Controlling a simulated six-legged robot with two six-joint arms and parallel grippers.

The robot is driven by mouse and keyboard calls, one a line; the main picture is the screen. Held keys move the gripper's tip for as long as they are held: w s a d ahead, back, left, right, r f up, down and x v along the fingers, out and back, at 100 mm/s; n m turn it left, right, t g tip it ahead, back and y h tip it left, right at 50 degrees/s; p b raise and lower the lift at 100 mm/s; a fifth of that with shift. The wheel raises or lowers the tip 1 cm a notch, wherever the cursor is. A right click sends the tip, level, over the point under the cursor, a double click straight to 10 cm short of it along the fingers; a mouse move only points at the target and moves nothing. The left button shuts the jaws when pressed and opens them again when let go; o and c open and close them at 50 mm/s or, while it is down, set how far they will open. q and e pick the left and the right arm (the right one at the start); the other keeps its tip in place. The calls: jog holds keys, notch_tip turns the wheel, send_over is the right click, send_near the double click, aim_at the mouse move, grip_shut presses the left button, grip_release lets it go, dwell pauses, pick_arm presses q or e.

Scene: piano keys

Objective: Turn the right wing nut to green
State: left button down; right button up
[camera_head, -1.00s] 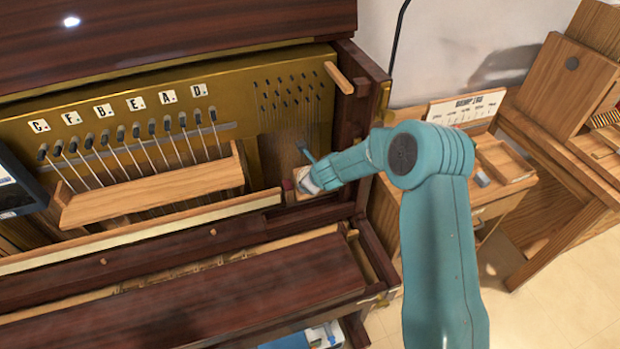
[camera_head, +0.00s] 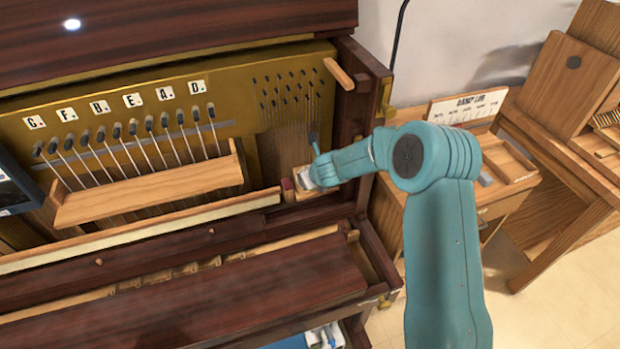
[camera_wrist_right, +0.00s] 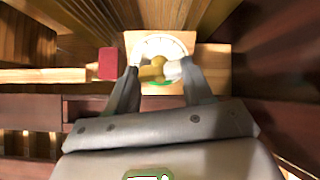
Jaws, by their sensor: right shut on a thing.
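The wing nut (camera_wrist_right: 153,70) is brass-coloured and sits at the centre of a round white dial (camera_wrist_right: 158,46) on a pale wooden block (camera_wrist_right: 202,57). A green part of the dial shows below the nut in the right wrist view. My right gripper (camera_wrist_right: 159,72) is shut on the wing nut, with a finger on each side of it. In the head view my right gripper (camera_head: 318,176) reaches into the piano's right end and hides most of the dial and the nut. My left gripper is not in view.
A red block (camera_head: 287,189) stands just left of the dial block, and it also shows in the right wrist view (camera_wrist_right: 108,64). The piano's dark right side post (camera_head: 358,120) is close to my right arm.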

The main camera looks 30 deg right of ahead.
jog(key=shift+f+m+b, duration=0.15)
jog(key=shift+m+b, duration=0.4)
jog(key=shift+m, duration=1.05)
jog(key=shift+m+b, duration=0.45)
jog(key=shift+m, duration=0.15)
jog(key=shift+m+b, duration=0.3)
jog(key=shift+m, duration=1)
